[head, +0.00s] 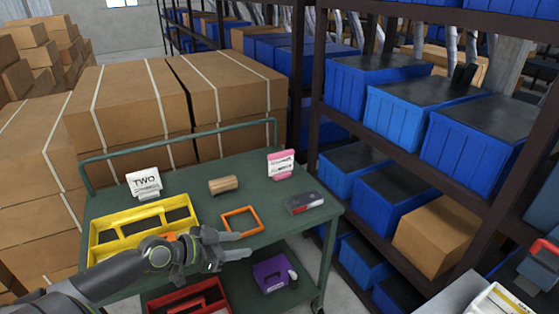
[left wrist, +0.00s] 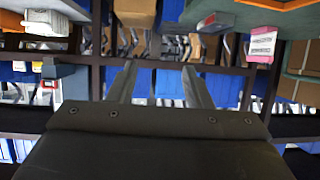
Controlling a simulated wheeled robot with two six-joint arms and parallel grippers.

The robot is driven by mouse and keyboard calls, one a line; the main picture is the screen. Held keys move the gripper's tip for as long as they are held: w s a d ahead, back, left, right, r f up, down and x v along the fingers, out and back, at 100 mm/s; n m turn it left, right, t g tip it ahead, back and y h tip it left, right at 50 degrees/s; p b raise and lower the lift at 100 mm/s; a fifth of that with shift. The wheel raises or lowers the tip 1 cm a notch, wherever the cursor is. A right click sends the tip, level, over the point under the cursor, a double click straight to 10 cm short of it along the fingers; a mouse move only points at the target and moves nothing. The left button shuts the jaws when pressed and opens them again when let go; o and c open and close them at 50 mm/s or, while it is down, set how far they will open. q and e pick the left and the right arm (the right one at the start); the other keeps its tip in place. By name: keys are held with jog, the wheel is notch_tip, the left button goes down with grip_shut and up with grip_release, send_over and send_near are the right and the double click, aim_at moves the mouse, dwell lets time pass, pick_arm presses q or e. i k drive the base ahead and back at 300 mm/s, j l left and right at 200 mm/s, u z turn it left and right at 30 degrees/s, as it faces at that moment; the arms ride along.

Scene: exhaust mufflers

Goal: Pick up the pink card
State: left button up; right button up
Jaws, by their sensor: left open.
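The pink card (head: 281,164) stands upright at the far right of the green cart's top in the head view, a white printed face with pink above and below. It also shows at the upper right of the left wrist view (left wrist: 262,46). My left gripper (head: 245,245) is open and empty over the cart's near edge, apart from the card and nearer to me. Its two fingers (left wrist: 160,85) stand apart with nothing between them in the left wrist view. My right gripper is not in view.
On the green cart (head: 190,205) are a yellow tray (head: 105,247), a white "TWO" card (head: 144,182), a wooden block (head: 223,185), an orange frame (head: 241,220) and a grey-red item (head: 305,203). Blue bins (head: 480,145) fill the right shelves; cartons (head: 125,105) stand behind.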

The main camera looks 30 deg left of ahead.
aim_at(281, 163)
jog(key=i+j, duration=1.15)
jog(key=j, duration=0.25)
